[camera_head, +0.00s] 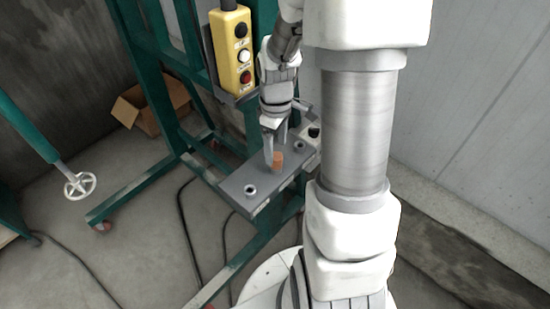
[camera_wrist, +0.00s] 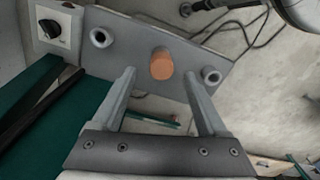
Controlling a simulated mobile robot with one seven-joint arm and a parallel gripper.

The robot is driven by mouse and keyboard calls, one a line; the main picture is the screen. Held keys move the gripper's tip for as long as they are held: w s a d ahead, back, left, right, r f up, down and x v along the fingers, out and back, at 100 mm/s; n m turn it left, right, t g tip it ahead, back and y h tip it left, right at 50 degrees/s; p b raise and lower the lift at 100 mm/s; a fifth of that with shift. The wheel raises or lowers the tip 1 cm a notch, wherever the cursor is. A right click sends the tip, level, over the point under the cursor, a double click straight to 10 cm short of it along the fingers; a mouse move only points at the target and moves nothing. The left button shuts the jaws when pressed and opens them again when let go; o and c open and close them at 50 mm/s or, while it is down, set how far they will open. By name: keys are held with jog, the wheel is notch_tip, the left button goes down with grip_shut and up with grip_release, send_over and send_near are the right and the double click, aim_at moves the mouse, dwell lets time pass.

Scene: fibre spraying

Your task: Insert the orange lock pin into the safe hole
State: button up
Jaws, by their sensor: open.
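The orange lock pin (camera_head: 277,160) stands upright on the grey plate (camera_head: 231,186), between two ringed holes. In the wrist view the pin (camera_wrist: 162,64) shows as a short orange cylinder beyond my fingertips. One ringed hole (camera_head: 250,190) is near the plate's front left end, and the other (camera_head: 299,146) is near its right end. In the wrist view the rings sit left (camera_wrist: 101,38) and right (camera_wrist: 211,75) of the pin. No readable label tells which hole is the safe one. My gripper (camera_wrist: 159,75) is open and empty, with its fingers apart and close to the pin.
A yellow button box (camera_head: 231,50) hangs above the plate on the green frame (camera_head: 150,70). A black knob (camera_wrist: 49,28) on a pale panel is beside the plate. A cardboard box (camera_head: 150,103) and cables (camera_head: 190,235) lie on the floor.

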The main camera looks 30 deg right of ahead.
aim_at(277, 156)
jog(key=shift+s+f, duration=0.2)
jog(key=shift+f, duration=2.75)
grip_shut()
